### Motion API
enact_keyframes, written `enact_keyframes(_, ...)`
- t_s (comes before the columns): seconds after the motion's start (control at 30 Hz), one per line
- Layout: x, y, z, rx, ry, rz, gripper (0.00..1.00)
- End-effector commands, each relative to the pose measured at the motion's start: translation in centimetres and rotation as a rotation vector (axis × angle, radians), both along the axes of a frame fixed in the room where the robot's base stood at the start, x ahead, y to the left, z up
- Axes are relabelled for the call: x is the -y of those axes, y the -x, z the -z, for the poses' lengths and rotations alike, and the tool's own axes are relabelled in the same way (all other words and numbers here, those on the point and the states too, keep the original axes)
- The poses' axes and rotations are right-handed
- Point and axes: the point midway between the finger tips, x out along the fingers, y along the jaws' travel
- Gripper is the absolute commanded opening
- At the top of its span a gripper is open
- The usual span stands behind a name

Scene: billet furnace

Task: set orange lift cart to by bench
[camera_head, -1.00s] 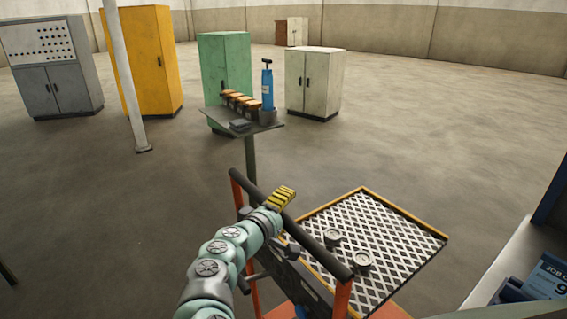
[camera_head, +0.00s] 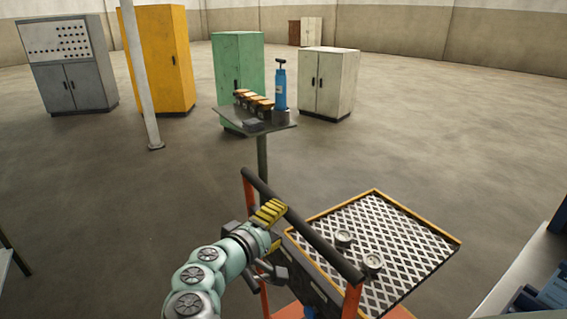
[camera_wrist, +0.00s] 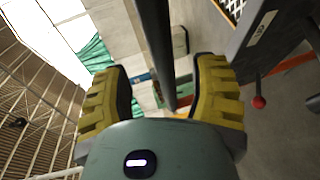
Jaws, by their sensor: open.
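The orange lift cart (camera_head: 375,307) stands in front of me, with a mesh platform (camera_head: 405,240) edged in yellow and a black handle bar (camera_head: 318,240) between orange posts. Two small round metal pieces (camera_head: 358,250) sit on the platform. My gripper (camera_head: 270,222) is at the handle bar's left part. In the wrist view the dark bar (camera_wrist: 160,50) runs between the yellow fingers of my open gripper (camera_wrist: 162,95), with gaps on both sides. The cart's lower frame is partly hidden by my arm.
A stand (camera_head: 232,120) with a blue bottle jack (camera_head: 280,88) and several orange-topped parts is beyond the cart. A white post (camera_head: 140,80) stands at left. A pale bench surface (camera_head: 515,280) is close at right. Open floor lies at left and far right.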

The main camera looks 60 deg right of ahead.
Motion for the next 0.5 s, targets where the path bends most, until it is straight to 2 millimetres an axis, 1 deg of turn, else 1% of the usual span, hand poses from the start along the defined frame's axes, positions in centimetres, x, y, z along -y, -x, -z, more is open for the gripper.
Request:
enact_keyframes(0.03,-0.6,-0.1,-0.1,-0.001,0.000,-0.004,0.59)
enact_keyframes(0.2,-2.3,-0.4,-0.4,0.001,-0.001,-0.004,0.59)
enact_keyframes(0.33,-3.3,-0.5,-0.5,0.000,-0.001,-0.002,0.59)
enact_keyframes(0.5,-3.8,-0.6,-0.7,0.001,0.000,-0.001,0.59)
